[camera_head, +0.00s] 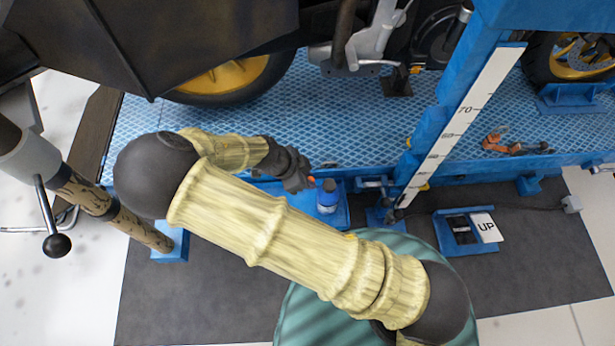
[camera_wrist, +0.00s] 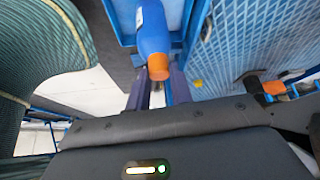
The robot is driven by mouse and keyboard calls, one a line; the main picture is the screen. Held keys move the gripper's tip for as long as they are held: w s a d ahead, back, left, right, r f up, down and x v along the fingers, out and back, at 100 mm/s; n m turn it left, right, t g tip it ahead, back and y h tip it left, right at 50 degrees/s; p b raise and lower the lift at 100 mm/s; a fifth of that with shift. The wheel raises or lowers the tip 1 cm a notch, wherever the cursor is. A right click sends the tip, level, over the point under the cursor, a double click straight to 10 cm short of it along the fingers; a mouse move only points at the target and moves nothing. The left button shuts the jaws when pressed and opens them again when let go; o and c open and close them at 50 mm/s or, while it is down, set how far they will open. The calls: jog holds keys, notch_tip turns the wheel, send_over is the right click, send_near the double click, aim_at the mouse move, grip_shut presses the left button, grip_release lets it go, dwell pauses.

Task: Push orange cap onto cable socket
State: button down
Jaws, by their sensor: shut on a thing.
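The small orange cap (camera_wrist: 158,67) shows between my fingertips in the wrist view. My gripper (camera_wrist: 157,82) is shut on it. In the head view, my gripper (camera_head: 300,178) is at the front edge of the blue platform, with a bit of the orange cap (camera_head: 311,180) at its tip.
The blue lift platform (camera_head: 340,120) holds a motorcycle wheel (camera_head: 235,78). A blue post with a scale (camera_head: 460,120) rises right of my gripper. An orange tool (camera_head: 500,143) lies on the platform. A foot pedal marked UP (camera_head: 486,228) and a teal round thing (camera_head: 300,315) are in front.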

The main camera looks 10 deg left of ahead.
jog(key=shift+s, duration=0.1)
jog(key=w+d+r+n, duration=0.1)
jog(key=w+d+r, duration=0.1)
jog(key=w+d, duration=0.2)
jog(key=w+d+r+n, duration=0.1)
jog(key=w+d+r, duration=0.2)
jog(key=d, duration=0.7)
jog(key=w+d+r+t, duration=0.1)
jog(key=w+d, duration=0.3)
jog(key=d, duration=0.4)
jog(key=shift+w+r+n+y, duration=0.35)
jog(key=shift+r+n+y, duration=0.05)
jog(key=shift+r, duration=0.35)
